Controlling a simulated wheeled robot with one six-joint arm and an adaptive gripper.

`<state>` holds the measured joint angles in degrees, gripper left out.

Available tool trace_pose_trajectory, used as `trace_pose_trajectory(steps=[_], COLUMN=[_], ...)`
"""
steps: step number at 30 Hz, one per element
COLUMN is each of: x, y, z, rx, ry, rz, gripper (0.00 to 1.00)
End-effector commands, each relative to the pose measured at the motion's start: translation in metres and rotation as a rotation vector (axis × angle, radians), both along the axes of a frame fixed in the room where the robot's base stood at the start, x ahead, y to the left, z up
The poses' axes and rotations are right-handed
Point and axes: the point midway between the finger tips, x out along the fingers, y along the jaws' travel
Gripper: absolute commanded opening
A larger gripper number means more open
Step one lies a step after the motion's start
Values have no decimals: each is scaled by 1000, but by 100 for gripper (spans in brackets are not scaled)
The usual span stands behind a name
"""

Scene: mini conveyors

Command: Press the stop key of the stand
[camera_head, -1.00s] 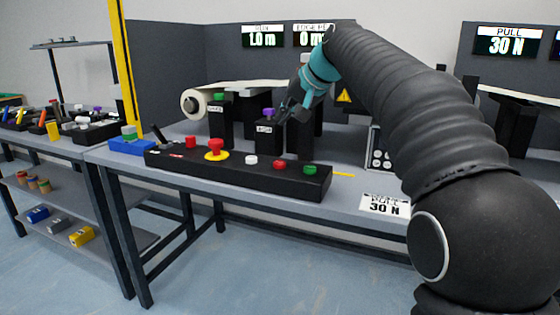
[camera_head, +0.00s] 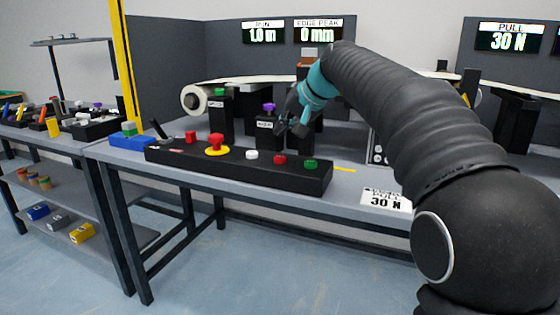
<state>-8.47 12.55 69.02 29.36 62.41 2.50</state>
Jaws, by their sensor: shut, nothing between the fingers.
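The black control box (camera_head: 215,168) lies along the front of the bench. I cannot read a label that says which is the stop key. My gripper (camera_head: 290,128) is shut and empty. It hangs behind and above the red key, apart from it, beside the black post with a purple knob (camera_head: 268,108).
A black post with a green knob (camera_head: 219,92) stands near a white roll (camera_head: 194,99). Screens (camera_head: 263,33) stand behind. My arm covers the right side.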

Motion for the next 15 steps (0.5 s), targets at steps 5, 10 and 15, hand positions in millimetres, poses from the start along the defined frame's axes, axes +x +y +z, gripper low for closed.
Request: trace_pose_trajectory(steps=[5, 10, 15], x=[0, 0, 0], y=[0, 0, 0], z=[-27, -37, -40], rx=[0, 0, 0], ry=[1, 1, 0], rz=[0, 1, 0], gripper=[0, 0, 0])
